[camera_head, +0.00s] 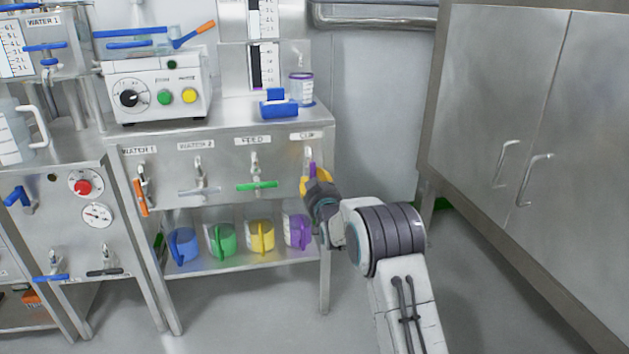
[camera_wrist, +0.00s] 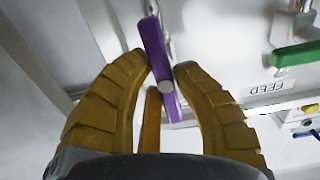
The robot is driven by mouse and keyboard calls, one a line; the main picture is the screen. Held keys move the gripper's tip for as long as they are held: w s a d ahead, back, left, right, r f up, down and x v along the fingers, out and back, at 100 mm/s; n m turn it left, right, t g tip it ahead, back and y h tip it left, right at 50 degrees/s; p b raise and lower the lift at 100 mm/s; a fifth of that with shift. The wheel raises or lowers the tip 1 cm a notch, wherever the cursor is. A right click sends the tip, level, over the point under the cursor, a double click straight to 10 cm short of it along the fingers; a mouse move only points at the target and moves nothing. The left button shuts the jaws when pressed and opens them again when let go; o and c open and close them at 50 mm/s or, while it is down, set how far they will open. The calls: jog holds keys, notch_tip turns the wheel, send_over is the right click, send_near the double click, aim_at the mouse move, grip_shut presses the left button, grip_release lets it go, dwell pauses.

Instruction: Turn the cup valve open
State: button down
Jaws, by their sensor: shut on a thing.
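The cup valve is under the "CUP" label at the right end of the steel panel. Its purple handle (camera_head: 312,169) shows only in part in the head view, standing roughly upright behind my gripper (camera_head: 314,182). In the wrist view the purple handle (camera_wrist: 155,45) runs between the yellow fingers of my gripper (camera_wrist: 160,66), which are shut on it near their tips. The metal valve stem shows behind it.
Left of it, the feed valve has a level green handle (camera_head: 257,185). Purple (camera_head: 297,231), yellow (camera_head: 260,236), green and blue jugs stand on the shelf below. A lidded clear cup (camera_head: 301,90) stands above. A steel cabinet (camera_head: 530,150) is on the right.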

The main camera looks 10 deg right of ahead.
jog(key=c, duration=0.9)
grip_release()
jog(key=shift+s, duration=5.95)
